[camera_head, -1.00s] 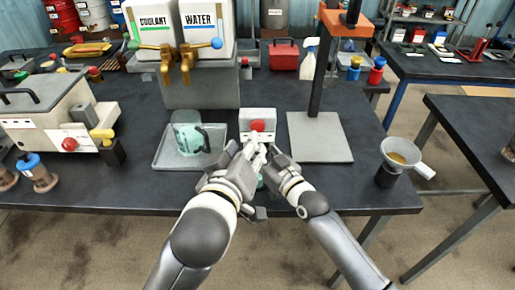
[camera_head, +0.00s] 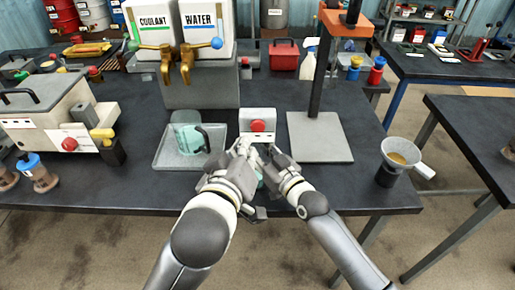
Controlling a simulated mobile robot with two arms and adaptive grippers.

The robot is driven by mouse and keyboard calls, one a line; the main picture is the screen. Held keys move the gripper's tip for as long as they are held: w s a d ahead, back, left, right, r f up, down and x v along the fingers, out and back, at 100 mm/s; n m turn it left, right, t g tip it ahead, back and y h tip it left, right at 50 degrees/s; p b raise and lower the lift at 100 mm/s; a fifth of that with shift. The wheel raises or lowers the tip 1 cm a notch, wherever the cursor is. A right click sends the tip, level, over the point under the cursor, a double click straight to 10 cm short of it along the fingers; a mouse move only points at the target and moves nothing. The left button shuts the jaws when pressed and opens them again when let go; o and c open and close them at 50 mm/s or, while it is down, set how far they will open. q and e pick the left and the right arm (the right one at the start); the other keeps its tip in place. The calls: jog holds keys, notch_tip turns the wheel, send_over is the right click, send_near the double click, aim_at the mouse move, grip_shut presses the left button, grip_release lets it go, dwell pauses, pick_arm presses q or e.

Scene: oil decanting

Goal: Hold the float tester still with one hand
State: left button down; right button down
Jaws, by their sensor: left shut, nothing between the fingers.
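A small grey-white box with a red round knob (camera_head: 257,126) stands on the dark bench (camera_head: 400,190). I cannot tell whether it is the float tester. Both my grippers are close together right in front of it. My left gripper (camera_head: 241,150) is shut with nothing in its fingers. My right gripper (camera_head: 273,155) is beside it, and its fingertips are too hidden to read. A small teal piece (camera_head: 260,183) shows between and below the grippers, mostly hidden by them. I cannot tell whether either gripper touches it.
A clear jug with teal contents (camera_head: 187,138) stands in a grey tray (camera_head: 165,160) at left. Coolant (camera_head: 152,22) and water (camera_head: 205,22) tanks with brass taps stand behind. A post on a grey plate (camera_head: 320,145) is at right. A funnel (camera_head: 401,153) sits at the right edge.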

aim_at(258, 127)
dwell(0.9)
pick_arm(q)
jog(key=shift+s+d+f+m+g+h, duration=0.35)
jog(key=shift+f+m+h, duration=0.3)
jog(key=shift+h, duration=1.05)
jog(key=shift+s+d+f+m+g+h, duration=0.1)
jog(key=shift+s+d+f+m+h, duration=0.55)
jog(key=shift+h, duration=1.05)
jog(key=shift+s+d+f+m+g+h, duration=0.35)
jog(key=shift+f+h, duration=0.5)
jog(key=shift+h, duration=0.85)
jog(key=shift+w, duration=0.15)
jog(key=w, duration=0.8)
jog(key=shift+w, duration=0.4)
jog(key=shift+w, duration=0.4)
